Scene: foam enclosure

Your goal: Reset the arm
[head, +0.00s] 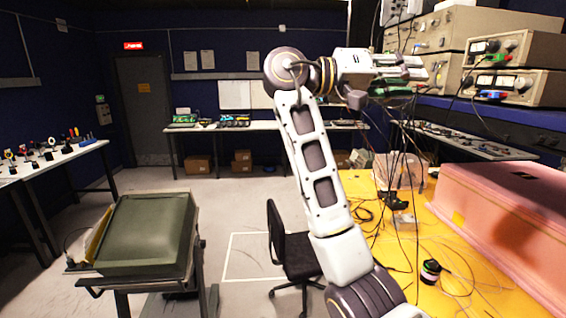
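My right arm (318,180) rises from the bottom right of the head view and bends at the top. Its gripper (408,72) points to the right, raised in front of the instrument shelves. I see the gripper from the side, and dark cables behind it clutter its outline, so its finger gap is unclear. A green piece (398,93) shows just under the fingers; I cannot tell if it touches them. My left gripper is not in view.
A pink foam enclosure (505,215) stands on the yellow table (480,295) at the right, among loose cables. Instruments (510,85) fill the right shelf. A black chair (290,245) and a green-topped cart (148,235) stand left of my arm, with open floor between them.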

